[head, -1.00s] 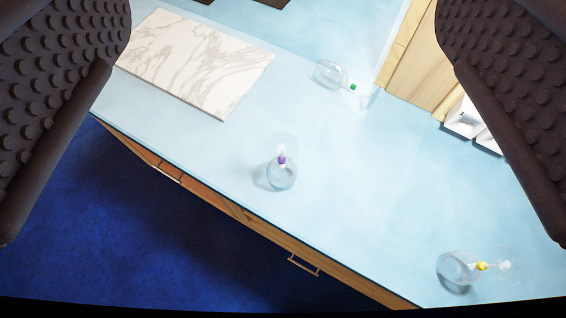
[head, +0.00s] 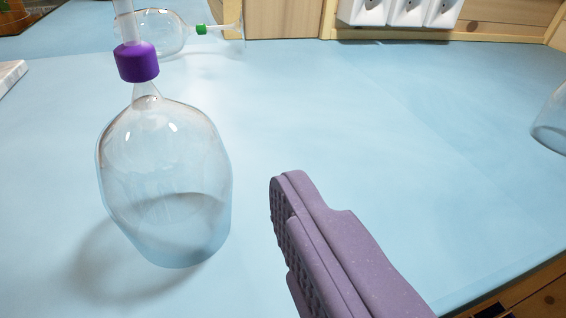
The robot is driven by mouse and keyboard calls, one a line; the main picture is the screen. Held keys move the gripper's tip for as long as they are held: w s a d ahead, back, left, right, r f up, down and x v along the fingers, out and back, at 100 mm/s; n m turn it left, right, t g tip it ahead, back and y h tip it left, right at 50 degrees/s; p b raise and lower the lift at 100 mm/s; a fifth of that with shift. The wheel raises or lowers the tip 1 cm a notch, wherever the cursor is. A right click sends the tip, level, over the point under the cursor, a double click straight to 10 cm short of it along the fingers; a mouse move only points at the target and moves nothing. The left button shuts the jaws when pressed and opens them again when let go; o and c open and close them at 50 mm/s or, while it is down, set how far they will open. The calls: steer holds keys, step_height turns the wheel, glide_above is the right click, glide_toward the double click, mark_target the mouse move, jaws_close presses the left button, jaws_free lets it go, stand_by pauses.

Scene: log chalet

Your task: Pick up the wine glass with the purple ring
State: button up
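The wine glass with the purple ring (head: 137,62) is at the left of the head view. Its clear bowl is nearest me and its stem runs up past the top edge, where its foot is cut off. I cannot tell for sure whether it lies pointing away or is upside down. One finger of my gripper (head: 290,215) shows to the right of the bowl, with its studded pad facing left towards the glass. A clear gap separates them. The other finger is out of view. Nothing is against the visible pad, so the gripper is open and empty.
A glass with a green ring (head: 201,29) lies on its side behind. Part of another clear glass (head: 553,125) shows at the right edge. White sockets (head: 405,12) are on the back wall. The blue counter (head: 380,130) is clear in the middle; its edge is lower right.

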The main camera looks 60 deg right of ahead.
mark_target(155, 174)
steer(key=b+x, duration=0.1)
steer(key=x, duration=0.1)
steer(key=b+x, duration=0.1)
steer(key=x, duration=0.2)
steer(key=b+x, duration=0.1)
steer(key=x, duration=0.1)
steer(key=shift+s+d+f, duration=0.15)
steer(key=shift+d+f, duration=0.15)
steer(key=shift+d, duration=0.05)
steer(key=shift+w+d, duration=0.15)
steer(key=shift+w, duration=0.15)
steer(key=c, duration=0.8)
